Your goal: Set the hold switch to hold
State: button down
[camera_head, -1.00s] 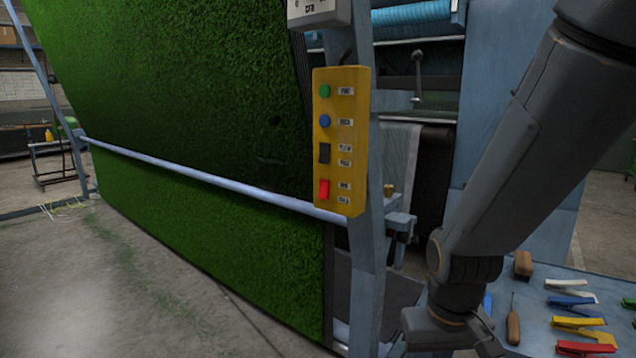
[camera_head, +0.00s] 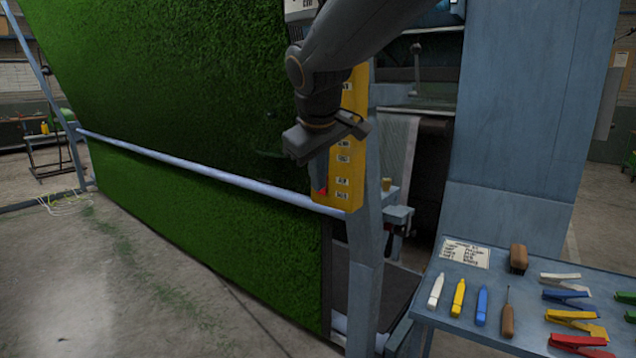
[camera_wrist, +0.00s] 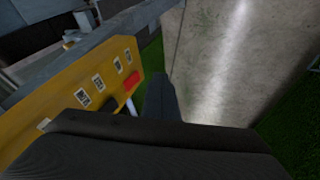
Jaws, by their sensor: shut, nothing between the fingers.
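The yellow control panel (camera_head: 352,182) is on a grey-blue post, partly hidden behind my arm. Its red switch (camera_head: 322,190), low on the panel, shows just beside my fingertips; it also appears in the wrist view (camera_wrist: 131,82). The small labels are too blurred to read surely, so I cannot confirm which switch is the hold switch or its setting. The panel's upper buttons are hidden in the head view.
A green turf sheet (camera_head: 190,110) hangs left of the panel, with a pale rail (camera_head: 200,169) across it. A blue table (camera_head: 450,310) at lower right holds markers, a brush and coloured clamps. The concrete floor (camera_head: 150,290) at front left is clear.

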jog(key=shift+n+t, duration=0.3)
jog(key=shift+n, duration=0.1)
jog(key=r, duration=0.1)
jog(key=a+r, duration=0.1)
jog(key=w+a+r, duration=0.1)
jog(key=r, duration=0.1)
jog(key=shift+a, duration=0.25)
jog(key=shift+f, duration=0.15)
jog(key=w+d+f+p, duration=0.2)
jog(key=w+f+p, duration=0.2)
jog(key=w+f, duration=0.4)
jog(key=shift+w+d+f+p, duration=0.2)
jog(key=shift+w+f+p, duration=0.1)
jog(key=shift+w, duration=0.1)
